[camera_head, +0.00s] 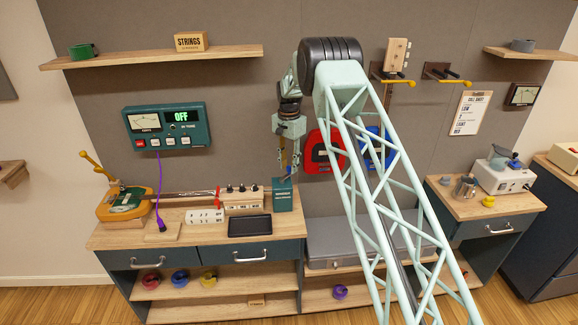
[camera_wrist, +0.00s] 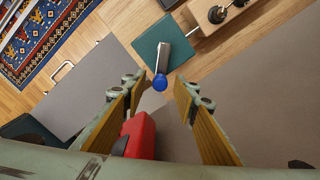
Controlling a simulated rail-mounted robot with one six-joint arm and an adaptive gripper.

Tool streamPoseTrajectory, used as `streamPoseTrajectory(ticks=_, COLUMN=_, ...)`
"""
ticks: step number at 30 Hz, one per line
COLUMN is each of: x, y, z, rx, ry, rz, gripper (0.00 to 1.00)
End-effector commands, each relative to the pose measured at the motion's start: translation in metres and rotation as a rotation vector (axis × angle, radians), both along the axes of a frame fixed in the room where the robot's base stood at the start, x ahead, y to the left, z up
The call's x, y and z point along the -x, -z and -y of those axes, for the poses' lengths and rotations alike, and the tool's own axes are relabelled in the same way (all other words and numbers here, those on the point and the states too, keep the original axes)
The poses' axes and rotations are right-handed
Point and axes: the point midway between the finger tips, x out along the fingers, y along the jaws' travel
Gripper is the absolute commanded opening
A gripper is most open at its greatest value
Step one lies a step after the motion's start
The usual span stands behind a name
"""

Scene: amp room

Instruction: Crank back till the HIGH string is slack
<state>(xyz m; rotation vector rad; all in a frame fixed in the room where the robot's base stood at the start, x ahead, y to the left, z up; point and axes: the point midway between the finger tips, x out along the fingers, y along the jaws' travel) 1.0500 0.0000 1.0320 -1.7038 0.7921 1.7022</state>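A teal crank box (camera_head: 282,196) stands at the right end of the left bench; it also shows in the wrist view (camera_wrist: 150,45). Its grey crank arm (camera_wrist: 161,58) ends in a blue knob (camera_wrist: 160,83). My gripper (camera_head: 287,170) is above the box, pointing down. In the wrist view my gripper (camera_wrist: 158,88) is open, with the blue knob in line between its fingertips; I cannot tell whether it reaches the knob. A string runs from the yellow instrument (camera_head: 125,203) toward a wooden block with black knobs (camera_head: 242,200). I cannot read which string is HIGH, nor its slackness.
A wall meter reads OFF (camera_head: 181,117). A red case (camera_head: 318,160) hangs close behind my gripper, with a blue one (camera_head: 370,150) beside it. A black tray (camera_head: 250,226) lies on the bench front. A closed grey case (camera_head: 350,240) lies right of the crank box.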

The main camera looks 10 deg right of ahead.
Motion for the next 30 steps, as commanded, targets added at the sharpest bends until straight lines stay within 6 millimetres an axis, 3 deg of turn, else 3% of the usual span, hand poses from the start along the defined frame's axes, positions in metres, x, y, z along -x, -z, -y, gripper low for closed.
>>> streamPoseTrajectory(ticks=8, x=0.0001, y=0.001, z=0.0, rx=0.0, ry=0.0, rz=0.0, gripper=0.27)
streamPoseTrajectory(ticks=17, x=0.0003, y=0.001, z=0.0, rx=0.001, ry=0.0, rz=-0.001, gripper=0.03)
streamPoseTrajectory(ticks=30, x=-0.0018, y=0.0015, z=-0.002, rx=0.0, ry=-0.053, rz=-0.001, gripper=0.03)
